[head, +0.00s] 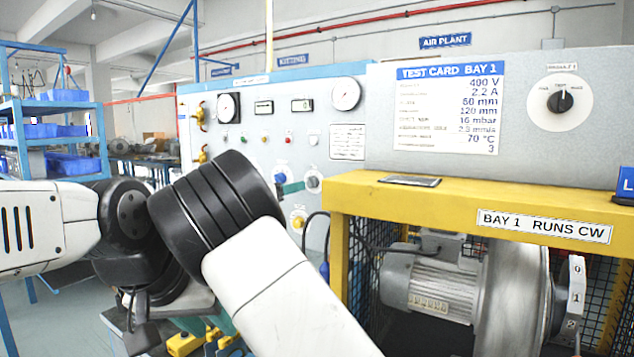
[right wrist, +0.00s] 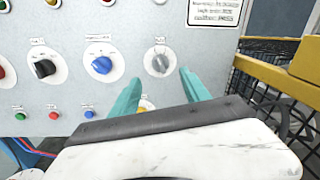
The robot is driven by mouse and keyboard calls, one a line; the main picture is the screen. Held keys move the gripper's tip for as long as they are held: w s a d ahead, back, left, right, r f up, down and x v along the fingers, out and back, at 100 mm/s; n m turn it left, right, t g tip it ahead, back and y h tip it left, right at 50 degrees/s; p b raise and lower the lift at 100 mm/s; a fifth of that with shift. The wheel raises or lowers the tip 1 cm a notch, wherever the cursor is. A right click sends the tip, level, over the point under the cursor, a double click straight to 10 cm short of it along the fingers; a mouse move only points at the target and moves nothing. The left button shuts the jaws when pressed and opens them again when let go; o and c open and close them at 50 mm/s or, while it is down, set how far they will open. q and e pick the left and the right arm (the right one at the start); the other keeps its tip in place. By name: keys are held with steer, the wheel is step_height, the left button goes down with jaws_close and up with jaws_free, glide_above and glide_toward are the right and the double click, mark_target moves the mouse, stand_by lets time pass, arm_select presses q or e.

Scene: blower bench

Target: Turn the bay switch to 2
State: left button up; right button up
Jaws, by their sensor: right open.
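The wall panel (head: 245,150) carries several rotary knobs; their small labels are too blurred to read, so I cannot tell which is the bay switch. A grey knob (right wrist: 158,62) on a white round plate stands with its grip roughly upright. It also shows in the head view (head: 313,182). My right gripper (right wrist: 162,88) is open, its teal fingers on either side below the grey knob, apart from it. In the head view one teal finger (head: 291,188) shows; my arm hides the rest. My left gripper is low at the left, with teal parts (head: 226,326) mostly hidden.
A blue knob (right wrist: 102,65) and a black knob (right wrist: 43,68) sit left of the grey one, with small buttons below. A yellow frame (head: 450,200) with mesh encloses a blower motor (head: 430,280) at right. Another black knob (head: 562,101) is on the grey box.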

mark_target(308, 183)
steer(key=x, duration=0.8)
steer(key=shift+w+d, duration=0.2)
steer(key=shift+w, duration=0.05)
jaws_close()
